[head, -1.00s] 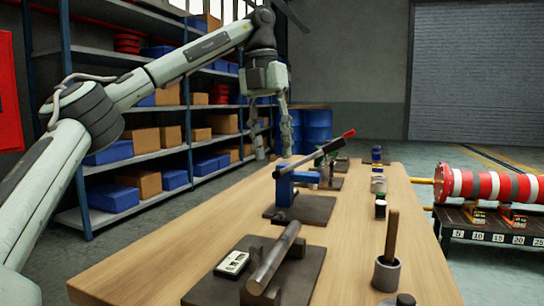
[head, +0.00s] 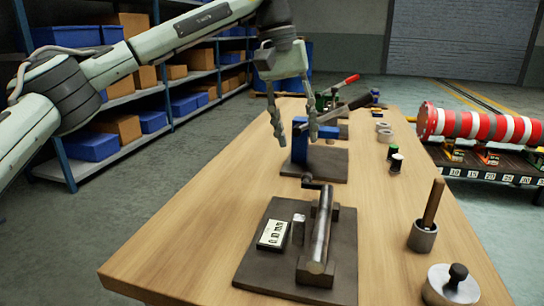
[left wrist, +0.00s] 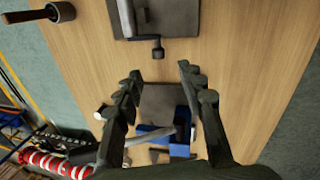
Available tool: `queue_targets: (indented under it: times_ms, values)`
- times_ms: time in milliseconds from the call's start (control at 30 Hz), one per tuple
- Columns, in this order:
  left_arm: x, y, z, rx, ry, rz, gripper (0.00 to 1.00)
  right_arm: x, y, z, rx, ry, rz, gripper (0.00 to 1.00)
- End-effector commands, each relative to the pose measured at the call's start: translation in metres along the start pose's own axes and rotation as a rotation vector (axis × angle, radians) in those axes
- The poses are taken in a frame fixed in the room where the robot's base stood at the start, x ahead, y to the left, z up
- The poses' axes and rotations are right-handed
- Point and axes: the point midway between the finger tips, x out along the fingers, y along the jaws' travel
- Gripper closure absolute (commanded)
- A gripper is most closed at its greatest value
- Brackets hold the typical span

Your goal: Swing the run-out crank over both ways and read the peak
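The run-out fixture is a dark plate (head: 262,262) on the bench with a grey steel shaft (head: 321,235) lying in blocks. A small crank (head: 312,183) is at the shaft's far end; it also shows in the left wrist view (left wrist: 158,53). A pale gauge (head: 273,233) stands beside the shaft; its digits look like 0.10 but are blurred. My left gripper (head: 297,140) is open and empty, pointing down above the bench, beyond the crank and apart from it. In the left wrist view its spread fingers (left wrist: 160,73) have the crank ahead of them. My right gripper is not in view.
A blue tool (head: 300,148) with a bar stands on a dark plate just behind my left gripper. A cup with a wooden handle (head: 423,237) and a lidded round pot (head: 451,285) stand at the right. The bench (head: 180,235) is clear at the left.

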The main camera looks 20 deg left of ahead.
Motion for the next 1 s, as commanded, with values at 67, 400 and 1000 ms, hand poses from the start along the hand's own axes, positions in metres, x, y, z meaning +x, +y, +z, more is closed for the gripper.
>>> queue_targets:
  times_ms: [67, 400, 1000]
  values:
    - [0.003, 0.006, 0.002, 0.086, -0.004, 0.006, 0.61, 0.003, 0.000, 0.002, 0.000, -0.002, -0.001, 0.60]
    - [0.043, 0.008, 0.002, 0.133, -0.006, 0.007, 0.61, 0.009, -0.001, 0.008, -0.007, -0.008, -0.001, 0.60]
    - [0.082, 0.008, 0.002, 0.130, -0.004, 0.009, 0.61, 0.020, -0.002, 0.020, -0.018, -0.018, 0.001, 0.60]
